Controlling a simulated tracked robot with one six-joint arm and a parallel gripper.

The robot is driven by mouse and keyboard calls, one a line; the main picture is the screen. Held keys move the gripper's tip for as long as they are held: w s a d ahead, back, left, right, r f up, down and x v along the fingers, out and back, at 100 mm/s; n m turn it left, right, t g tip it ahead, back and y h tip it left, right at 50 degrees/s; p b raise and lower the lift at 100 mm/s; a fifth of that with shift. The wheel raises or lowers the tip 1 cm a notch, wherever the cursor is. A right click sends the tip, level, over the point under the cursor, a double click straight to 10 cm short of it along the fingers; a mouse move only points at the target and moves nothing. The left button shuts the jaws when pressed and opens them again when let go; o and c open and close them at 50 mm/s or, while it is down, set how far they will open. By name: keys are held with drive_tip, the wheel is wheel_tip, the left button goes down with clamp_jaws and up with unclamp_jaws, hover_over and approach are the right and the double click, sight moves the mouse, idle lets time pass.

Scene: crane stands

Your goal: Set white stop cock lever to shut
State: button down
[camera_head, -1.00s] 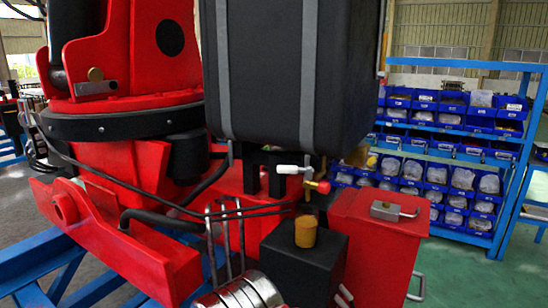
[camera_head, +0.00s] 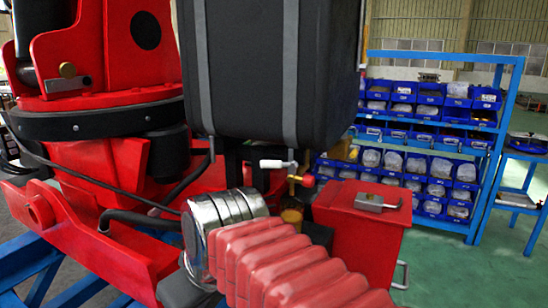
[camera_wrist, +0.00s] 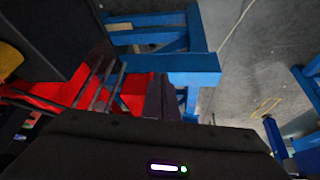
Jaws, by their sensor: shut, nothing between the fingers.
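The white stop cock lever (camera_head: 275,164) shows in the head view just under the large black tank. It lies roughly level, its free end to the left of the brass valve (camera_head: 293,172). A second lever with a red tip (camera_head: 307,181) sits slightly lower and to the right. My gripper (camera_wrist: 161,84) shows in the wrist view as dark fingers close together, with nothing held. It points at red and blue framework, and no white lever is visible there.
The black tank (camera_head: 265,65) hangs above the valve. A red box (camera_head: 358,222) with a metal latch stands to the right. A yellow cap (camera_head: 292,214) is partly hidden behind my arm. Blue framework (camera_wrist: 165,68) and open floor show in the wrist view. Shelves (camera_head: 430,140) stand behind.

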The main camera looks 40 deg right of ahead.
drive_tip(key=w+d+r+n, duration=0.2)
drive_tip(key=d+r+n, duration=0.1)
drive_tip(key=d+r, duration=0.55)
drive_tip(key=w+d+r+n, duration=0.2)
drive_tip(key=d+r, duration=0.4)
drive_tip(key=r, duration=0.6)
drive_tip(key=s+d+r+n+t+h, duration=0.1)
drive_tip(key=s+d+r, duration=0.4)
drive_tip(key=d+r, duration=0.2)
drive_tip(key=shift+s, duration=0.25)
drive_tip(key=shift+f, duration=0.15)
approach(279, 165)
drive_tip(key=w+a+f, duration=0.1)
drive_tip(key=a+f, duration=0.4)
drive_tip(key=shift+w+d+f, duration=0.2)
drive_tip(key=shift+w+d, duration=1.35)
drive_tip(key=shift+d, duration=0.15)
drive_tip(key=shift+d, duration=0.15)
